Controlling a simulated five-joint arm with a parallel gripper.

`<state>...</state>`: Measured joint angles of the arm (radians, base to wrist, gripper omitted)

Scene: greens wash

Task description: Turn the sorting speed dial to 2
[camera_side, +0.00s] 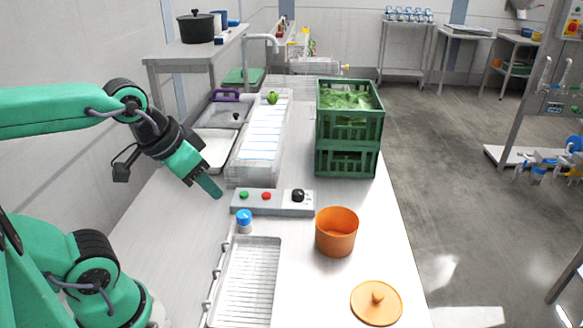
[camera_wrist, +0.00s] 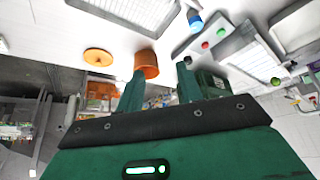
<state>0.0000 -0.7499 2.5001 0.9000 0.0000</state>
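The sorting speed dial (camera_side: 298,195) is a black knob at the right end of a grey control box (camera_side: 282,207) on the table. Its number marks are too small to read. The box also carries a green button (camera_side: 244,195) and a red button (camera_side: 266,196). In the wrist view the dial (camera_wrist: 187,61) shows just beyond the tip of the right-hand finger. My gripper (camera_side: 216,191) is above the table, left of the box and apart from it. In the wrist view my gripper (camera_wrist: 160,88) has its two fingers spread, with nothing between them.
A blue-capped jar (camera_side: 244,221) and a wire-bottomed tray (camera_side: 248,280) are in front of the box. An orange pot (camera_side: 336,236) and its lid (camera_side: 376,302) lie to the right. Stacked green crates (camera_side: 345,138) and a conveyor (camera_side: 263,143) stand behind.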

